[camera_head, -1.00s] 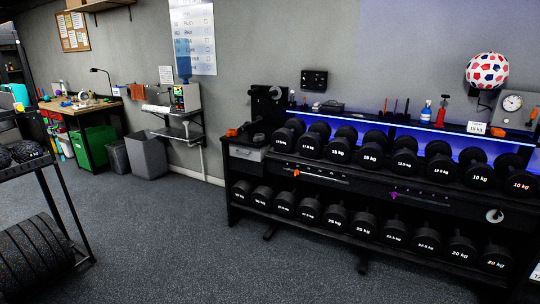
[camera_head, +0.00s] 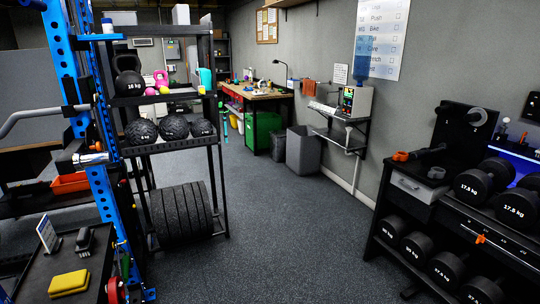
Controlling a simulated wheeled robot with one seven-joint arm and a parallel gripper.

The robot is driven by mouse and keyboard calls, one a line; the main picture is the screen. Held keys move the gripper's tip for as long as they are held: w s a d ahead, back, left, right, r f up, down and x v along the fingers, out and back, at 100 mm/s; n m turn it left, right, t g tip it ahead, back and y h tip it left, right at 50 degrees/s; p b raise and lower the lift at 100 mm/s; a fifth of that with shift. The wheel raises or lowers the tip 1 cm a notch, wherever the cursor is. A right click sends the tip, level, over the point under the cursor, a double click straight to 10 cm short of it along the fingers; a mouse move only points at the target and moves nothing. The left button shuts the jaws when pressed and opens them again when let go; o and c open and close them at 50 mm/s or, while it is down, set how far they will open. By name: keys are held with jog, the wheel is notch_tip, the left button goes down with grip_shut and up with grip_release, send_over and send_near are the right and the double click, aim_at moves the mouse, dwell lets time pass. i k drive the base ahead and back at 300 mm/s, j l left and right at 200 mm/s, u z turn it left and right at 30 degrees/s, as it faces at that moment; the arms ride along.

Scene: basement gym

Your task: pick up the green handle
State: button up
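I cannot make out a green handle for certain in the head view. Small coloured items lie on the wooden workbench (camera_head: 262,95) at the back, too small to tell apart. A green cabinet or bin (camera_head: 263,131) stands under the bench. A teal upright item (camera_head: 224,120) shows beside the storage rack. A small red and green round item (camera_head: 114,290) is at the lower left, partly cut off. My gripper is not in view.
A blue rack post (camera_head: 104,205) and a dark tray with a yellow block (camera_head: 68,283) are close on the left. A storage rack (camera_head: 170,147) holds balls and plates. The dumbbell rack (camera_head: 424,214) stands on the right. The floor (camera_head: 285,230) between is clear.

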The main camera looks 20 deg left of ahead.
aim_at(124, 269)
jog(key=i+j+u, duration=0.3)
jog(key=i+u, duration=1.2)
jog(key=i, duration=0.3)
jog(key=l+u, duration=0.05)
